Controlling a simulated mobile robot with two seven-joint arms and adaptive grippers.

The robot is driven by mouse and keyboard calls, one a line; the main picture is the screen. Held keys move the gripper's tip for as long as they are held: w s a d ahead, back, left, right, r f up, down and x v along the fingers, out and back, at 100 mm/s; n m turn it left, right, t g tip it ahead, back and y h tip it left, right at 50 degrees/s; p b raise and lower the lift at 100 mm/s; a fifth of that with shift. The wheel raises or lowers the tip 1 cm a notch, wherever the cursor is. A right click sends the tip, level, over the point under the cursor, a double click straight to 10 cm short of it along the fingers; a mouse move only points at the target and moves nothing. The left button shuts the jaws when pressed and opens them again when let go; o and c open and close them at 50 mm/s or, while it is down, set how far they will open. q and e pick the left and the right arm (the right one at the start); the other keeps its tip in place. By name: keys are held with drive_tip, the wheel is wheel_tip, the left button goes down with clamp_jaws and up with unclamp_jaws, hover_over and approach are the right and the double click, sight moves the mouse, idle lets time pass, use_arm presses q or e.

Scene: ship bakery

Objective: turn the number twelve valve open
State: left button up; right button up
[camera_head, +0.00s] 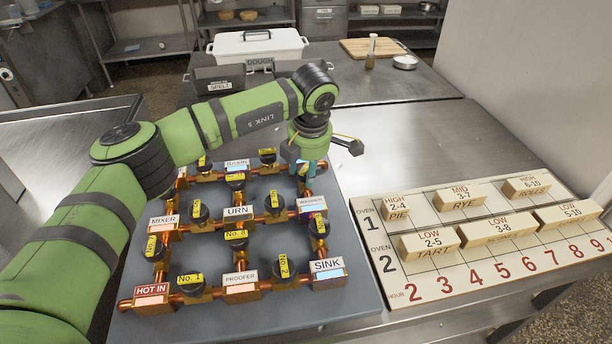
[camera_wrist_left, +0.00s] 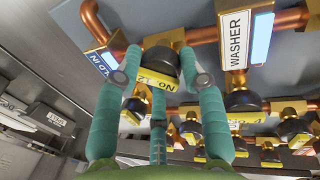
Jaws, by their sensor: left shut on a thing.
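The number twelve valve (camera_wrist_left: 158,60) is a black knob with a yellow tag, seen in the left wrist view on a copper pipe between the washer block (camera_wrist_left: 238,40) and a corner block with a blue-and-white label (camera_wrist_left: 103,62). My left gripper (camera_wrist_left: 160,75) has its teal fingers around this knob and is shut on it. In the head view the left gripper (camera_head: 309,168) points down at the far right corner of the pipe board (camera_head: 345,270) and hides the knob. My right gripper is in neither view.
Other tagged valves, such as No. 1 (camera_head: 190,282) and No. 2 (camera_head: 284,268), stand close together on the copper pipes. A schedule board (camera_head: 400,285) with wooden blocks lies to the right. Behind are a white lidded bin (camera_head: 258,47) and a cutting board (camera_head: 372,47).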

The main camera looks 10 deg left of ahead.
use_arm(q)
drive_tip(key=n+b, duration=0.1)
drive_tip(key=n, duration=0.2)
drive_tip(key=shift+f+n+y+b, duration=0.2)
drive_tip(key=shift+n+y+b, duration=0.1)
drive_tip(key=shift+n+b, duration=0.1)
drive_tip(key=shift+n+g+b, duration=0.4)
drive_tip(key=shift+n+g, duration=0.2)
drive_tip(key=shift+n, duration=1.3)
drive_tip(key=o, duration=1.1)
drive_tip(key=shift+s, duration=0.1)
drive_tip(key=shift+r, duration=0.1)
drive_tip(key=shift+r, duration=0.1)
drive_tip(key=shift+d+r, duration=0.15)
drive_tip(key=shift+r, duration=0.15)
drive_tip(key=r, duration=0.3)
drive_tip(key=d+r, duration=0.1)
drive_tip(key=r, duration=0.3)
drive_tip(key=s+d+r, duration=0.1)
drive_tip(key=r, duration=0.3)
